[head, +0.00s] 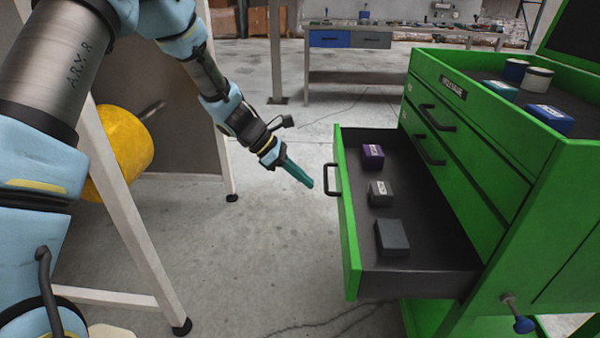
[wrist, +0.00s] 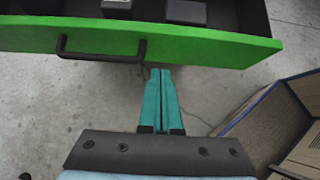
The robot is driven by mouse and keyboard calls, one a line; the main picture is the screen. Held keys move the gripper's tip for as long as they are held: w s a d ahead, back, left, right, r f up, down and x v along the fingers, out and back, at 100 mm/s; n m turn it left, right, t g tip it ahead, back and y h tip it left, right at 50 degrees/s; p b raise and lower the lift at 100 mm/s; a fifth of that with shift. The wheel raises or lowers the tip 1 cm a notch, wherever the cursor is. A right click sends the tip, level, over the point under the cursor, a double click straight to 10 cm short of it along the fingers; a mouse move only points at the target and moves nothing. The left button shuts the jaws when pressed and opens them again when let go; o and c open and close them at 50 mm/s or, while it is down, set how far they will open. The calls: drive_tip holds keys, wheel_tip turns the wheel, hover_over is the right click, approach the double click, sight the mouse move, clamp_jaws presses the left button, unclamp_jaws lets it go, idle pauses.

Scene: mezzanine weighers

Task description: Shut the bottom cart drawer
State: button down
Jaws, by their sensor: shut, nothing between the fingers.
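The bottom drawer (head: 347,215) of the green cart (head: 470,140) is pulled well out, with its black bar handle (head: 331,179) on the front. Inside lie a purple box (head: 372,157), a grey box with a label (head: 380,194) and a dark grey box (head: 392,238). My gripper (head: 310,184) has teal fingers, shut and empty, just in front of the drawer front and left of the handle in the head view. In the wrist view the fingertips (wrist: 160,72) are close to the drawer's green front (wrist: 200,45), beside the handle (wrist: 100,55). Whether they touch it I cannot tell.
Upper drawers of the cart (head: 440,130) look shut. The cart top holds cans and blue boxes (head: 548,118). A white-legged frame (head: 140,240) with a yellow rounded object (head: 122,150) stands at left. A workbench (head: 400,45) is behind. The floor (head: 260,240) before the drawer is clear.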

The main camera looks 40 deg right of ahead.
drive_tip(key=s+d+f, duration=0.2)
drive_tip(key=d, duration=0.1)
drive_tip(key=s+d+f, duration=0.1)
drive_tip(key=s+d, duration=0.1)
drive_tip(key=shift+f+p, duration=0.1)
drive_tip(key=shift+p, duration=0.2)
drive_tip(key=shift+s+d, duration=0.2)
drive_tip(key=shift+d, duration=0.05)
drive_tip(key=s+d+p, duration=0.4)
drive_tip(key=s+d, duration=1.2)
drive_tip(key=d, duration=0.4)
drive_tip(key=shift+s+d, duration=0.2)
drive_tip(key=shift+s, duration=0.35)
